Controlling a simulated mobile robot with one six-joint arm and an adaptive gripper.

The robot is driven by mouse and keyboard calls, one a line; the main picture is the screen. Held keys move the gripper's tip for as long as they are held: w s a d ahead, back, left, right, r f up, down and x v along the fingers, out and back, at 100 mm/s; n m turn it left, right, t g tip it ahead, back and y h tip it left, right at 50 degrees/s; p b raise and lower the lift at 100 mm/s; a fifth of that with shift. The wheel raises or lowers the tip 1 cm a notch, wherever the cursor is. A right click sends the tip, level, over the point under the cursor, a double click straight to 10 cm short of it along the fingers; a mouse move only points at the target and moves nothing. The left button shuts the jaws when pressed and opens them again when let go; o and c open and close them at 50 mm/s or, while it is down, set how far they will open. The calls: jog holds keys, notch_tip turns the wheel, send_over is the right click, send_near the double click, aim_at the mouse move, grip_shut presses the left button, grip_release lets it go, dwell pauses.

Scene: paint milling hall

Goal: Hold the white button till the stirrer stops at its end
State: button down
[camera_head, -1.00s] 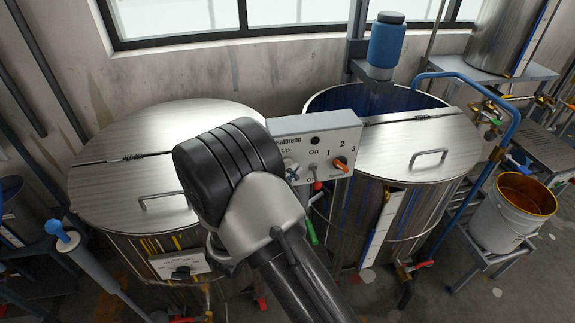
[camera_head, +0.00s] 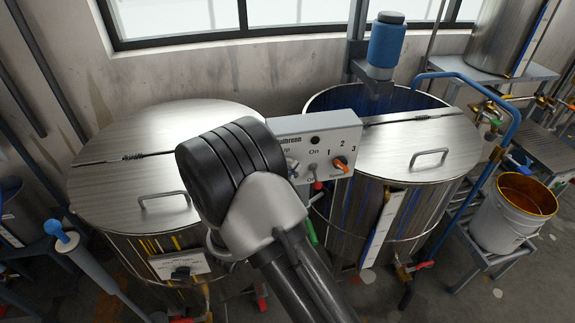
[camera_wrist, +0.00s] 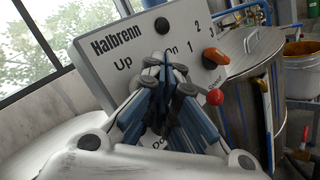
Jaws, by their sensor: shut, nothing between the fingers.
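The control box (camera_head: 318,140) is a pale panel in front of the open tank, marked Up, On, 1, 2 and 3. In the wrist view the panel (camera_wrist: 115,50) shows a black round part (camera_wrist: 161,25), an orange knob (camera_wrist: 216,56) and a red ball (camera_wrist: 215,97). My gripper (camera_wrist: 165,68) is shut and empty, its tips at the panel between Up and On. I cannot tell whether they touch it. The white button is not visible; the fingers cover that part of the panel. The stirrer's blue motor (camera_head: 387,45) stands over the open tank; its lower end is hidden.
A lidded steel tank (camera_head: 110,190) stands left. The open tank (camera_head: 370,215) has a half lid with a handle. A blue pipe (camera_head: 512,125) and a bucket of orange paint (camera_head: 505,215) are on the right. A window and wall close off the back.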

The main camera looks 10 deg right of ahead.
jog(key=shift+w, duration=0.5)
dwell(0.4)
jog(key=shift+s, duration=0.1)
dwell(5.1)
jog(key=shift+s, duration=0.8)
jog(key=s+b, duration=0.1)
jog(key=s, duration=0.4)
dwell(0.4)
